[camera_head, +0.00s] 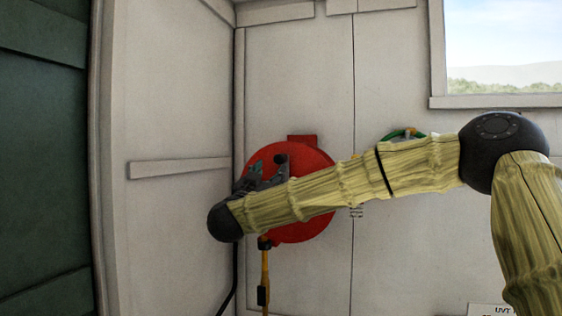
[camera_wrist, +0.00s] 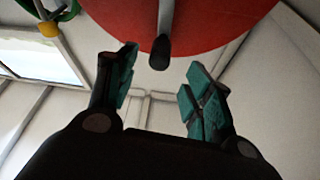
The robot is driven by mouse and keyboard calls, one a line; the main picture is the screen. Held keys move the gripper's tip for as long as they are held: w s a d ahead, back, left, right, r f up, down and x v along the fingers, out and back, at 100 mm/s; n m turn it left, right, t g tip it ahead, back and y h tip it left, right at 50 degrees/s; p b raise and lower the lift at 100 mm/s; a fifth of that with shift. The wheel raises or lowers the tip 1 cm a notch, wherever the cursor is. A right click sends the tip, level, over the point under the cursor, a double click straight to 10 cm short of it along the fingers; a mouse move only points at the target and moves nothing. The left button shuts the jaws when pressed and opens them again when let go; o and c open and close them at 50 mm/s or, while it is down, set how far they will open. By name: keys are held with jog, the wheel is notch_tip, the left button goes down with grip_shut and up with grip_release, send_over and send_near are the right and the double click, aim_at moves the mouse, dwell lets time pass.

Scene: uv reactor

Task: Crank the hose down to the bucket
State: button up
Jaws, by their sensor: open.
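The red hose reel (camera_head: 308,228) is mounted on the white wall, partly covered by my arm. Its dark crank knob (camera_head: 280,160) shows near the upper middle of the disc. In the wrist view the red disc (camera_wrist: 215,20) fills the top, and the dark crank handle (camera_wrist: 160,52) points toward the gap between my fingers. My gripper (camera_wrist: 163,62) is open, with teal pads either side of the handle's end; I cannot tell whether they touch it. In the head view my gripper (camera_head: 262,172) is at the reel's left part. A yellow hose (camera_head: 265,275) hangs below. No bucket is visible.
A green coiled thing (camera_head: 405,134) is on the wall behind my arm; its yellow part (camera_wrist: 47,28) shows in the wrist view. A black line (camera_head: 234,280) runs down beside the hose. A dark green door (camera_head: 45,150) stands at left, a window (camera_head: 505,45) at upper right.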

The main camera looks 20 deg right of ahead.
aim_at(281, 159)
jog(key=p+x, duration=0.4)
jog(key=x, duration=0.6)
jog(key=shift+w+d, duration=0.1)
jog(key=shift+w, duration=0.15)
grip_shut()
